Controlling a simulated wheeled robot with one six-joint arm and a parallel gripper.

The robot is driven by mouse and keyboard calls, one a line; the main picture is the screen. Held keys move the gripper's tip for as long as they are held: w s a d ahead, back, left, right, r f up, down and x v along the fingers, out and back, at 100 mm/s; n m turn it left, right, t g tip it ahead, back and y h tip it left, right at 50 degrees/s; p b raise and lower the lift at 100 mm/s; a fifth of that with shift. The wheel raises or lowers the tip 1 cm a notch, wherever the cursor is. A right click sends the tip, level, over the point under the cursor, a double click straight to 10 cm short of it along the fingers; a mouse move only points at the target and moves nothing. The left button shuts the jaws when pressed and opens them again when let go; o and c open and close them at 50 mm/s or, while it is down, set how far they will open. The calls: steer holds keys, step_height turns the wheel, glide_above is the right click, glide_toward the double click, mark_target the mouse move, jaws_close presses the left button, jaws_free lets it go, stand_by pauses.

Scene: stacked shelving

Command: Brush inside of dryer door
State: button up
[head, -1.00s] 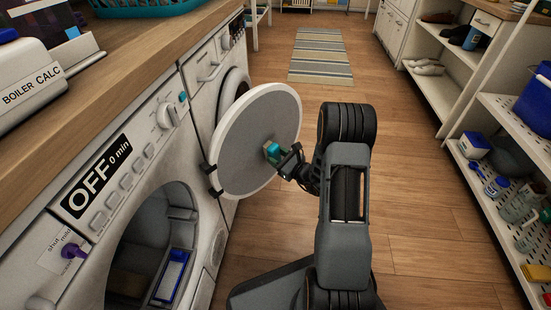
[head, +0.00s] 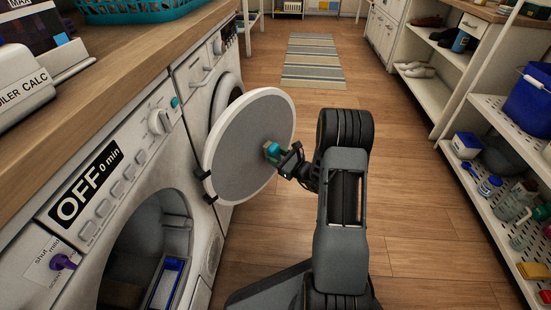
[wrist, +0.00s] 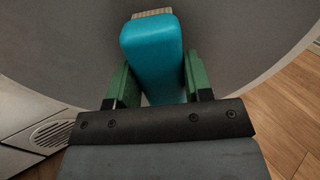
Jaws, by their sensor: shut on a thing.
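The dryer door (head: 235,165) stands open, a round panel with a grey inner face and a white rim. It hangs from dark hinges at the front of the machine marked OFF. My gripper (head: 277,154) is shut on a teal brush (head: 272,149) and holds it against or very near the door's inner face, right of its middle. In the wrist view the teal brush handle (wrist: 153,60) sits between the green fingers. A strip of pale bristles (wrist: 151,14) shows at its far end, towards the grey door face (wrist: 235,40). Whether the bristles touch is unclear.
The machine's round opening (head: 145,250) is left of the door, with a blue-edged part (head: 166,282) inside. A second machine (head: 215,80) stands behind the door. Shelves with bottles and a blue bucket (head: 529,100) line the right. The wooden floor (head: 420,190) between is clear.

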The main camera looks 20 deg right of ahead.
steer(key=shift+w+d, duration=0.15)
steer(key=shift+d, duration=0.1)
steer(key=shift+w+d, duration=0.4)
steer(key=shift+d, duration=0.3)
steer(key=shift+d, duration=0.1)
steer(key=shift+w+d, duration=0.2)
steer(key=shift+d, duration=0.3)
steer(key=shift+a, duration=0.1)
steer(key=shift+s+a, duration=0.3)
steer(key=shift+a, duration=0.35)
steer(key=shift+a, duration=0.1)
